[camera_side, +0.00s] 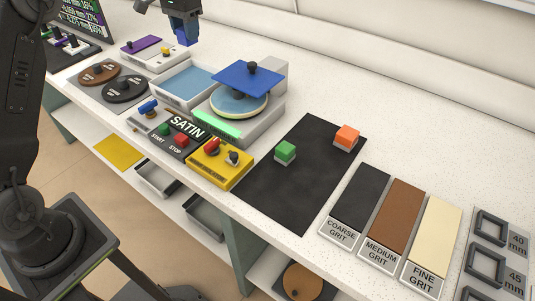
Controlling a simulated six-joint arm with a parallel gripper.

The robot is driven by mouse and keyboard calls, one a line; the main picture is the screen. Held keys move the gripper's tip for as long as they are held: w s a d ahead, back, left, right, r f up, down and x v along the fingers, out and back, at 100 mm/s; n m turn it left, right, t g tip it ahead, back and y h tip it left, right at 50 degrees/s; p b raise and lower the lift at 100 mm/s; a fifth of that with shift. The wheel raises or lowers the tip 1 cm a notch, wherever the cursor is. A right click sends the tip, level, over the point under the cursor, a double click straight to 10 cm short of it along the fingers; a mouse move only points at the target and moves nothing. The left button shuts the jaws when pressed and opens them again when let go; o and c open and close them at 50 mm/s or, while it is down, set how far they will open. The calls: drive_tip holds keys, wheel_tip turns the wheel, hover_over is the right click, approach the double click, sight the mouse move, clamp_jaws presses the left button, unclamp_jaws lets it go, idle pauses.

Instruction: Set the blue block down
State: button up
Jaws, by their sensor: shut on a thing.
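My gripper (184,18) is at the top of the side view, pointing down. It is shut on the blue block (186,38), which shows below the fingers. The block is held up in the air, behind the tray with a light blue surface (187,85). A green block (285,150) and an orange block (346,134), each with a pale base, stand apart on the black mat (285,195). The mat has bare room around them.
A blue square plate with a black knob (248,77) sits over a round disc, right of the gripper. A white box with a purple top (141,46) is at left. A yellow switch box (220,164) borders the mat. Grit strips (396,212) lie at right. The back counter is clear.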

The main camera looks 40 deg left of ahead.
drive_tip(key=s+d+m, duration=0.4)
drive_tip(key=s+d, duration=0.3)
drive_tip(key=d, duration=0.6)
drive_tip(key=s+d+m, duration=0.5)
drive_tip(key=s+d, duration=0.3)
drive_tip(key=d, duration=0.5)
drive_tip(key=d+f, duration=0.8)
drive_tip(key=s+d+f, duration=0.1)
drive_tip(key=d+f, duration=0.2)
drive_tip(key=f, duration=0.1)
drive_tip(key=shift+s+d+f, duration=0.1)
drive_tip(key=shift+d+f, duration=0.15)
drive_tip(key=shift+d, duration=0.15)
drive_tip(key=shift+f, duration=1.9)
drive_tip(key=shift+f, duration=0.1)
